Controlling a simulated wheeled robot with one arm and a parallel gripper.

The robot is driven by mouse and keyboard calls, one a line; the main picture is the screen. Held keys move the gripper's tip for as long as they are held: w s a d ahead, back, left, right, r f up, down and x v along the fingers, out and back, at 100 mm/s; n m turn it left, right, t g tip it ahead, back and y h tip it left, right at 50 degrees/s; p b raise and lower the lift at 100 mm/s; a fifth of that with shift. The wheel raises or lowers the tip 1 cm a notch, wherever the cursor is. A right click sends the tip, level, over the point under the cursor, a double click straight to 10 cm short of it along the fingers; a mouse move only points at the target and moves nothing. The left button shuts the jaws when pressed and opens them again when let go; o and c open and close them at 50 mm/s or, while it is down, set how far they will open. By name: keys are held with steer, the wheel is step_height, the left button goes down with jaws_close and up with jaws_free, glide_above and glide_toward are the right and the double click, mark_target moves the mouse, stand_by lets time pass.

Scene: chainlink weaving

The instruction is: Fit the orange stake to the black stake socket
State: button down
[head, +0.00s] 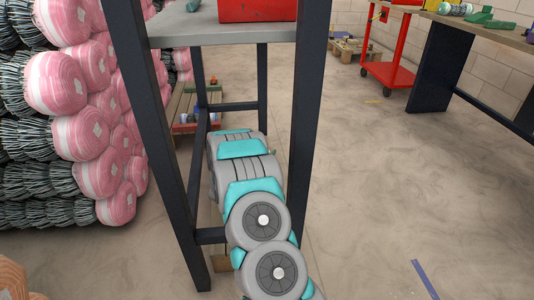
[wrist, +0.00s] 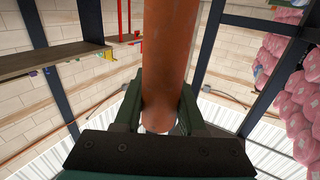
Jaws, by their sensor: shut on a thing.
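The orange stake (wrist: 166,55) is a thick brown-orange cylinder in the middle of the wrist view. It runs from the top edge down between the dark green fingers of my gripper (wrist: 160,105). The gripper is shut on it, and its rounded lower end shows close to the gripper's dark plate. The stake's other end is out of the picture. In the head view my arm reaches away between the dark legs of a metal frame, and the gripper and stake are hidden. I cannot make out the black stake socket in either view.
A dark-legged frame with a grey top (head: 215,27) and red box (head: 257,10) surrounds my arm closely. Pink-wrapped wire rolls (head: 78,130) are stacked at left. A low pallet (head: 186,105) lies behind. A red cart (head: 390,70) and workbench (head: 480,38) stand right; the floor between is clear.

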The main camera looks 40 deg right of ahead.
steer(key=shift+f+b, duration=0.45)
steer(key=shift+f, duration=1.3)
steer(key=shift+c, duration=2)
jaws_free()
steer(key=v, duration=0.7)
steer(key=shift+s+a, duration=0.2)
steer(key=shift+a, duration=0.15)
